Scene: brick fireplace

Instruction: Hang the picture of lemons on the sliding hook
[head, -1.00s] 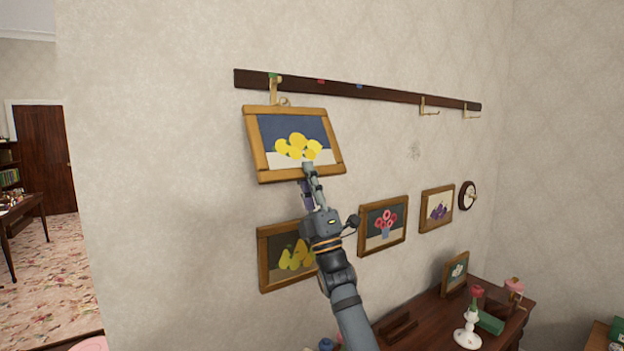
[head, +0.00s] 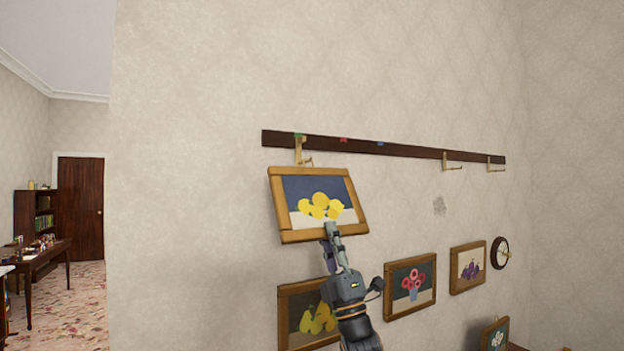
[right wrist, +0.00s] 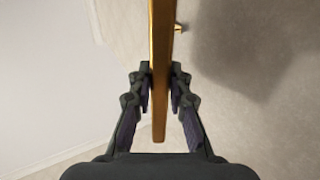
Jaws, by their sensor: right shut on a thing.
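The picture of lemons (head: 318,205), yellow fruit on blue and white in a wooden frame, is held up tilted just below the hook (head: 300,152) beneath the rail's green mark. I cannot tell whether its top loop, by the hook, is on it. My right gripper (head: 330,238) is shut on the lower part of the frame. The right wrist view shows the frame edge-on (right wrist: 161,50) between the two fingers of my right gripper (right wrist: 160,90). My left gripper is not in view.
The dark rail (head: 395,149) also carries a red mark, a blue mark and two brass hooks (head: 450,162) (head: 494,165) farther right. Below hang pictures of pears (head: 305,325), flowers (head: 411,285) and plums (head: 468,268), beside a round wall piece (head: 500,253). The wall above is clear.

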